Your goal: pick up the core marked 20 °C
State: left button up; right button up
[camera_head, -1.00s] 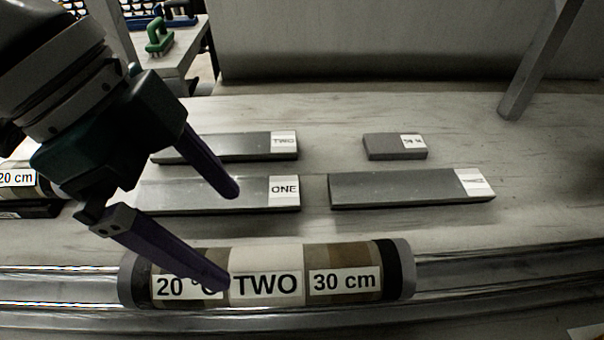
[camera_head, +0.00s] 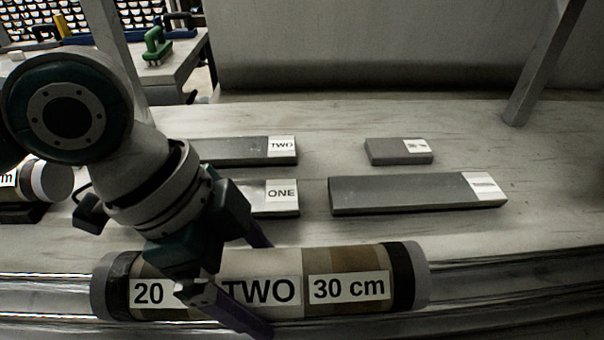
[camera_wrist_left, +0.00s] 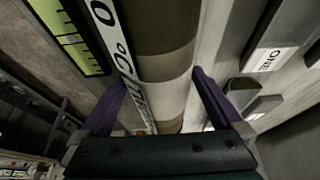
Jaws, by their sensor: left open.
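The core (camera_head: 345,262) lies lengthwise along clear rails near the front, with grey end caps and brown and pale bands. Its labels read "20" with the rest covered by my gripper, then "TWO" and "30 cm". My left gripper (camera_head: 263,288) is open over the core's middle. One finger is on the far side and the other crosses in front on the near side. In the left wrist view the core (camera_wrist_left: 165,70) runs between the two spread fingers of my left gripper (camera_wrist_left: 160,78); contact cannot be told. My right gripper is not in view.
Grey blocks labelled TWO (camera_head: 235,151) and ONE (camera_head: 275,211) lie behind the core, with a long block (camera_head: 400,193) and a small block (camera_head: 390,151) to the right. Another core (camera_head: 50,181) is at far left. A grey post (camera_head: 540,65) stands at back right.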

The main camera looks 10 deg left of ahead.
pick_arm(q)
grip_shut()
jog(key=shift+w+d+r, duration=0.1)
jog(key=shift+r, duration=0.05)
dwell(0.9)
